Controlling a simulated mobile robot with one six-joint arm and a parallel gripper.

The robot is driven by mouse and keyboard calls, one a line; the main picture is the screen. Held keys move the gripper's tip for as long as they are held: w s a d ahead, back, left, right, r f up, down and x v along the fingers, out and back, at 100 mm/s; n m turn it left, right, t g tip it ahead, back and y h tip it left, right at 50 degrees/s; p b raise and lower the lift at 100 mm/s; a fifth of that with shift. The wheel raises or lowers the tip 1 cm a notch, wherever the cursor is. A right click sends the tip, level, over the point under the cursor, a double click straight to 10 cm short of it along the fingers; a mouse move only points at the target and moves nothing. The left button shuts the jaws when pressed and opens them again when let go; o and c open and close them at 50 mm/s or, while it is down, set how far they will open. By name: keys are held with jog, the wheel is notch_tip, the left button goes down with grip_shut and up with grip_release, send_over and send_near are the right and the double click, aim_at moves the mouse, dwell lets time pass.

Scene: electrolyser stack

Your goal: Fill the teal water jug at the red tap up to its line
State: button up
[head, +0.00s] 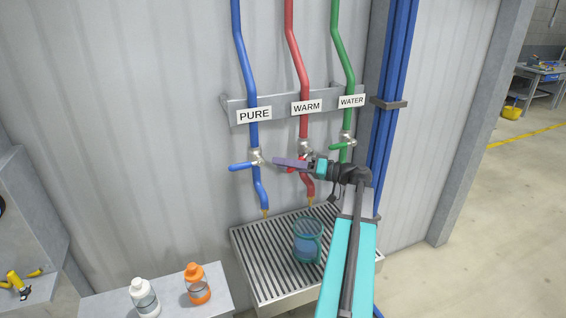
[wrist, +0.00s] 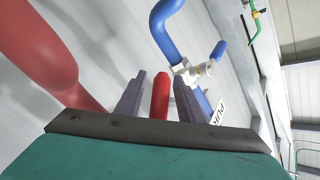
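The teal see-through jug (head: 307,242) stands upright on the slatted drip tray (head: 262,266), below the outlet of the red WARM pipe (head: 291,30). Its lower part looks bluer, but I cannot make out the line or a sure water level. No stream shows clearly between outlet and jug. My gripper (head: 277,162) is at the red tap, partly covering it in the head view. In the wrist view the red tap handle (wrist: 160,95) lies between my two dark fingers, with a visible gap on each side. The gripper is open around it.
The blue PURE tap (head: 246,164) is just left of my gripper, and the green WATER tap (head: 344,144) is to the right. A white bottle (head: 144,298) and an orange bottle (head: 197,284) stand at lower left. Blue pipes (head: 394,60) run up the right.

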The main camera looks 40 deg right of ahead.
jog(key=shift+w, duration=0.1)
jog(key=shift+a, duration=0.1)
grip_shut()
